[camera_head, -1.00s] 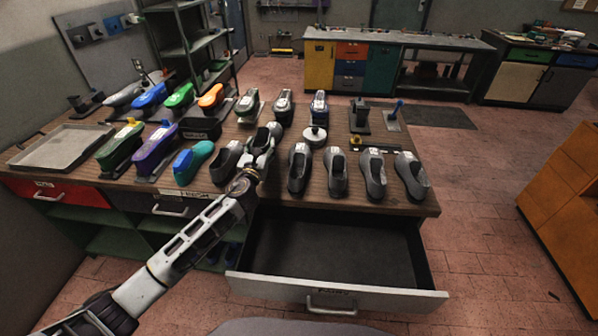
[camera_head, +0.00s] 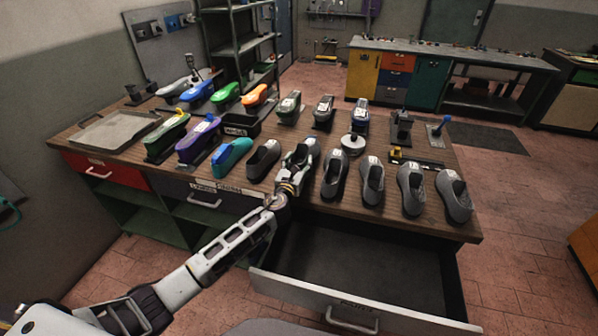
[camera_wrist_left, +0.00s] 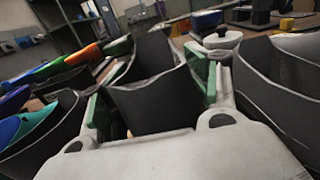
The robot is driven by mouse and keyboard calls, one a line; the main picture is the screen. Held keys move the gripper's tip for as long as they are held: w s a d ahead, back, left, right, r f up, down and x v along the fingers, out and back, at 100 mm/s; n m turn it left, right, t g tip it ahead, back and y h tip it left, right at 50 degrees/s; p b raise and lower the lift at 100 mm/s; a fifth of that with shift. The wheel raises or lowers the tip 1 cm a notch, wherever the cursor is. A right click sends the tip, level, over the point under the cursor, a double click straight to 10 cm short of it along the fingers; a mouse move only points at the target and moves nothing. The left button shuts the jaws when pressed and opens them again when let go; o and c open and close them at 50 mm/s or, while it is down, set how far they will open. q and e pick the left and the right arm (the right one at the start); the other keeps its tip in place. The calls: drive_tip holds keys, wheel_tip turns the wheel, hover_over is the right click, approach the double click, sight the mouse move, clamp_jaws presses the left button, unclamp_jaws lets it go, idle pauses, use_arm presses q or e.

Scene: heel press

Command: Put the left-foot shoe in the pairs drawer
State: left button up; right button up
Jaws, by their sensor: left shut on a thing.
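My left gripper (camera_head: 296,163) is over the row of dark grey shoes on the bench and is shut on one grey shoe (camera_head: 311,147). In the left wrist view, the green finger pads press both sides of that shoe's dark collar (camera_wrist_left: 155,100). The gripper hides much of the shoe, and I cannot tell whether it is clear of the bench top. The open drawer (camera_head: 350,262) below the bench front looks empty; its pale front carries a label too small to read surely. My right gripper is not in view.
Other grey shoes stand close by: one to the left (camera_head: 263,159), several to the right, the nearest (camera_head: 335,175). A round white-topped object (camera_head: 353,143) stands behind. Coloured shoe forms (camera_head: 198,143) and a grey tray (camera_head: 115,131) fill the bench's left.

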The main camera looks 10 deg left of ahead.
use_arm(q)
drive_tip(key=shift+f+b, duration=0.7)
drive_tip(key=shift+f, duration=1.15)
drive_tip(key=shift+f, duration=0.1)
drive_tip(key=o, duration=1.3)
drive_tip(key=shift+o, duration=0.2)
drive_tip(key=s, duration=1.2)
drive_tip(key=shift+a, duration=0.2)
drive_tip(key=shift+c, duration=0.3)
